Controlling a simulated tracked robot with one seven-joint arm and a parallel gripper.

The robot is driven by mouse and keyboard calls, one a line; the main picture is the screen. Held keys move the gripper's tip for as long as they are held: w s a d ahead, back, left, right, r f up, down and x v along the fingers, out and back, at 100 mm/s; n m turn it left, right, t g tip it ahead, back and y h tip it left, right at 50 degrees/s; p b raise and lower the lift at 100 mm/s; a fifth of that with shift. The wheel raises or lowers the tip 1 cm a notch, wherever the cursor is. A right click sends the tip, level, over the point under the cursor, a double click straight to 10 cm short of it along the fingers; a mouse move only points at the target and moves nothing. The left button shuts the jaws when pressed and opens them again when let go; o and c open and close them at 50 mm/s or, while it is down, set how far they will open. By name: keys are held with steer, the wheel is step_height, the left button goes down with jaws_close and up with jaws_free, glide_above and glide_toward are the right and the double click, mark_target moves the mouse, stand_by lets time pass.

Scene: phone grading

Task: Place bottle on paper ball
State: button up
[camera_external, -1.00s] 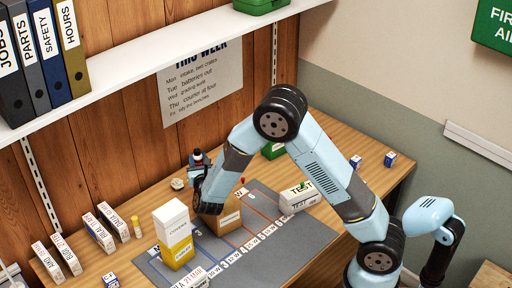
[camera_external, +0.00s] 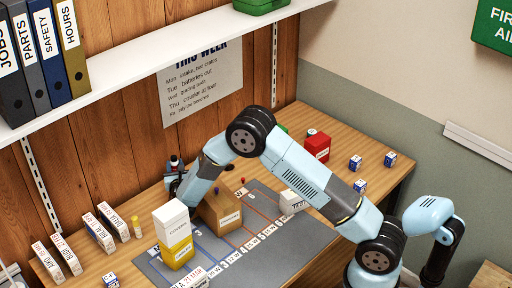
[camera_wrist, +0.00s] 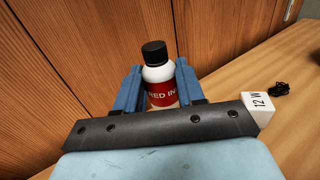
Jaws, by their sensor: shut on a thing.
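The bottle (camera_wrist: 159,82) is white with a black cap and a red label. In the wrist view it stands upright between the two blue fingers of my gripper (camera_wrist: 160,95), which is shut on it. In the external view the bottle's dark cap (camera_external: 174,159) shows above my gripper (camera_external: 174,178), at the back of the desk near the wood wall. The paper ball is not visible now; my gripper covers the spot where it lay. I cannot tell whether the bottle touches it.
Upright labelled boxes (camera_external: 97,233) stand at left. A red box (camera_external: 317,147) and small blue-white boxes (camera_external: 355,163) are at right.

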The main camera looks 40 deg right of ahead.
steer(key=shift+w+f, duration=0.15)
steer(key=shift+f, duration=0.3)
step_height(320, 180, down, 3)
steer(key=shift+r, duration=0.2)
steer(key=o, duration=1.1)
